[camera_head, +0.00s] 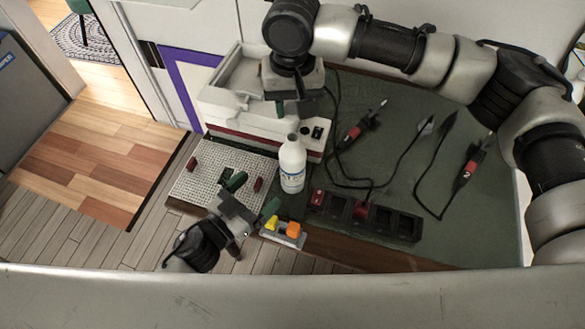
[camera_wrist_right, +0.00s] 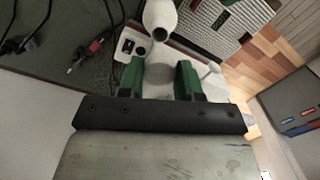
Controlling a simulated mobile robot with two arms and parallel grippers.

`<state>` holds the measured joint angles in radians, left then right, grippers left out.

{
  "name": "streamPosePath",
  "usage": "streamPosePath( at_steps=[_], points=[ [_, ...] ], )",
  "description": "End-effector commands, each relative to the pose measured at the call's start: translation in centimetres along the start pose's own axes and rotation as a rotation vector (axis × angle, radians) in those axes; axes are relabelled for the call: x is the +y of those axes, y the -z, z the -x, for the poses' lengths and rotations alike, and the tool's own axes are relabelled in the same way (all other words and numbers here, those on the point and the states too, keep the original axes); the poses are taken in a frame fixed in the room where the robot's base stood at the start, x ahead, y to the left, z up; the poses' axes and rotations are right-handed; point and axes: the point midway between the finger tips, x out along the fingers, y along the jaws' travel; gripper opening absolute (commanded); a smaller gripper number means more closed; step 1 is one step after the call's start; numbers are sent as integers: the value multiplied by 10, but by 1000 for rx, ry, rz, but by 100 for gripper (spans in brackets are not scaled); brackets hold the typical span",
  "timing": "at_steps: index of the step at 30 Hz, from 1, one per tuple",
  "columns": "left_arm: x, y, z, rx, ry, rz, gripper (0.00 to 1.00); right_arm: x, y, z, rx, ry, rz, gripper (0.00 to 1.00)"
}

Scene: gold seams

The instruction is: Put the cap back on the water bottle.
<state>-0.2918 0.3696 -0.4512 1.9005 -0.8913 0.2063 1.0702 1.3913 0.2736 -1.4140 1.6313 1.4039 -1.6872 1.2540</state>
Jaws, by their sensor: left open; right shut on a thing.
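The white water bottle (camera_head: 292,168) stands upright on the green work surface, near its left end. Its neck is bare, and the open mouth shows dark in the right wrist view (camera_wrist_right: 160,22). My right gripper (camera_head: 293,107) is above and behind the bottle in the head view, apart from it. In the right wrist view its green fingers are shut on a pale grey round thing, which looks like the cap (camera_wrist_right: 160,80). The cap cannot be made out in the head view. My left gripper (camera_head: 253,195) is open and empty, lower left of the bottle.
A white machine (camera_head: 225,105) stands behind the bottle. A white perforated board (camera_head: 200,185) with dark red pieces is at left. A black compartment tray (camera_head: 365,217), yellow and orange blocks (camera_head: 283,226), and red-black tools with cables (camera_head: 362,128) lie around. The green surface (camera_head: 470,235) is free at right.

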Motion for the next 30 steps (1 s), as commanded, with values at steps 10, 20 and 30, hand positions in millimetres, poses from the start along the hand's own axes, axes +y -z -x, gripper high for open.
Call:
streamPosePath(
  at_steps=[10,20,30],
  points=[
    [0,2,-62,4,0,-2,90,0,0,0,0,0,0,13],
    [0,1,-107,1,2,-2,90,0,0,0,0,0,0,13],
    [0,0,-114,0,1,-1,90,0,0,0,0,0,0,13]
  ],
)
